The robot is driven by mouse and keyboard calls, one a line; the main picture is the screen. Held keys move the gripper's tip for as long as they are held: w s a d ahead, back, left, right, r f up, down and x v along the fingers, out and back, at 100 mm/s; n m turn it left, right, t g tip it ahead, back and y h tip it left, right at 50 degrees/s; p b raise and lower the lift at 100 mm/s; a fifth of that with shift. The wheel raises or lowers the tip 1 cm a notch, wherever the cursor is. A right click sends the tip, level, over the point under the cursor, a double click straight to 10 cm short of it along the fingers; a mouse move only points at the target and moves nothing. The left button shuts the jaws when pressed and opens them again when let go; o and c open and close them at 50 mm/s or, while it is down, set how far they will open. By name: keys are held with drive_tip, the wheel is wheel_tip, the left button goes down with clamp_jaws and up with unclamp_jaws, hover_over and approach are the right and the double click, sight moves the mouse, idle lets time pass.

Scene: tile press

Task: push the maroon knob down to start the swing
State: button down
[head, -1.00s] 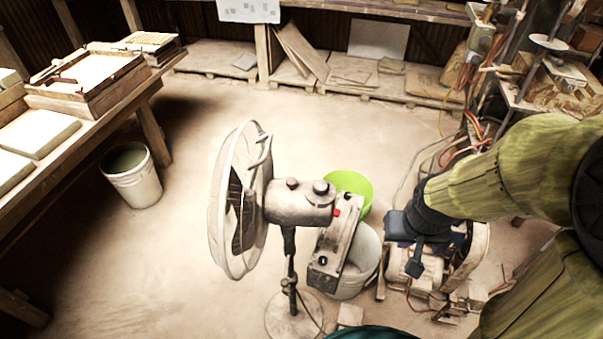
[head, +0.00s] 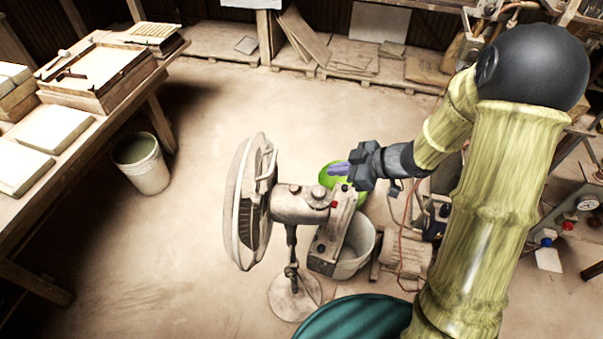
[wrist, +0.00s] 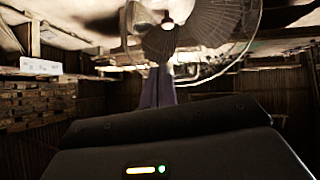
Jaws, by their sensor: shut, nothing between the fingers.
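A dusty pedestal fan (head: 300,207) stands on the floor in the middle of the head view, its round cage facing left. On top of its motor housing are a small dark reddish-brown knob (head: 295,189), which looks like the maroon knob, and a larger grey knob (head: 318,192). My gripper (head: 334,169) is shut and empty. Its purple fingers point left, above and to the right of the knobs in the picture, apart from them. In the wrist view the fingers (wrist: 158,88) point at the fan cage (wrist: 205,30). A small pinkish round spot shows there, unclear.
A red button (head: 334,204) sits by a switch box (head: 330,238) right of the fan. A worktable (head: 100,130) with trays fills the left.

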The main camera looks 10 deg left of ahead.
drive_tip(key=shift+s+a+r+n+g+y, duration=0.2)
drive_tip(key=shift+s+a+n+g+y, duration=0.15)
drive_tip(key=shift+s+g, duration=0.2)
drive_tip(key=shift+a, duration=0.1)
drive_tip(key=p, duration=0.3)
hover_over(294, 192)
drive_tip(key=d, duration=0.2)
wheel_tip(294, 192, down, 8)
drive_tip(key=shift+w+r, duration=0.1)
drive_tip(key=shift+r, duration=0.15)
drive_tip(key=shift+w+f, duration=0.2)
drive_tip(key=shift+f, duration=0.95)
